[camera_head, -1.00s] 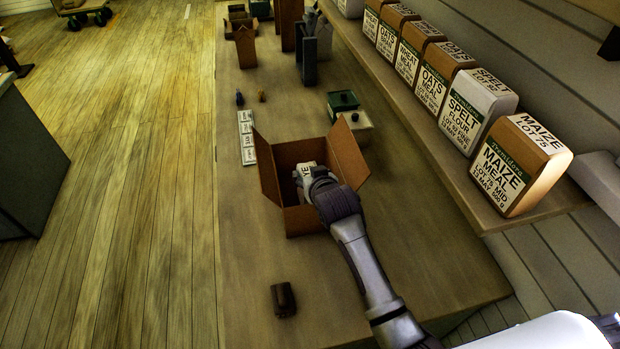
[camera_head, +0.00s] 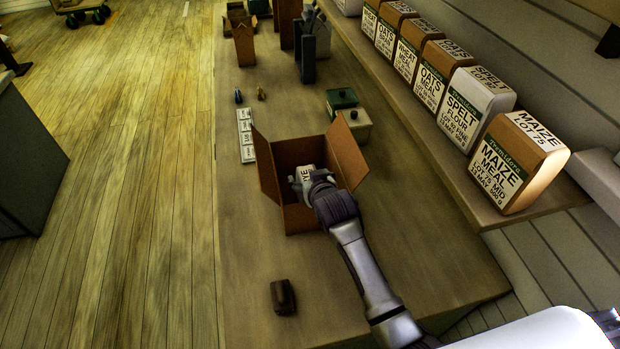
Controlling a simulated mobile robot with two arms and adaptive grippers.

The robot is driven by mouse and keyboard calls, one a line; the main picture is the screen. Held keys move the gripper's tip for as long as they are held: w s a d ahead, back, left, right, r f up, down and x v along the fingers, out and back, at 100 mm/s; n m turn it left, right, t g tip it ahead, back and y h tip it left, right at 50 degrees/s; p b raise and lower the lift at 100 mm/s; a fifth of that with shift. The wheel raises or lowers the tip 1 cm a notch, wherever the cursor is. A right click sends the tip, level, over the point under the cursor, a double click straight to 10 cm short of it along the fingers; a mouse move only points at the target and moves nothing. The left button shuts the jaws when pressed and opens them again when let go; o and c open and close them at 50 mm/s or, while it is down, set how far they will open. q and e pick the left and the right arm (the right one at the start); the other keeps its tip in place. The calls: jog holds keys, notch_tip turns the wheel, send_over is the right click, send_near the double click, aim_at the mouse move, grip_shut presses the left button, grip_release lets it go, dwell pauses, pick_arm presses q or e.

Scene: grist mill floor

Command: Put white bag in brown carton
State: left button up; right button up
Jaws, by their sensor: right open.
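The brown carton (camera_head: 297,217) stands open on the bench, its flaps spread to the sides. A white bag (camera_head: 306,171) with dark lettering is inside the carton, and only its upper part shows. My right gripper (camera_head: 303,184) is at the carton's mouth, right at the near side of the bag, with its jaws open. The gripper hides part of the bag and the carton's near right wall. I cannot tell whether the fingers touch the bag. My left gripper is out of view.
A shelf (camera_head: 478,212) along the wall carries several meal and flour bags. A small dark brown object (camera_head: 283,298) lies in front of the carton. The bench's front left is clear.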

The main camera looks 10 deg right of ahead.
jog(key=shift+r, duration=0.2)
jog(key=shift+s, duration=0.35)
jog(key=b+v, duration=0.1)
jog(key=v, duration=1)
jog(key=shift+r, duration=0.2)
jog(key=shift+s, duration=0.1)
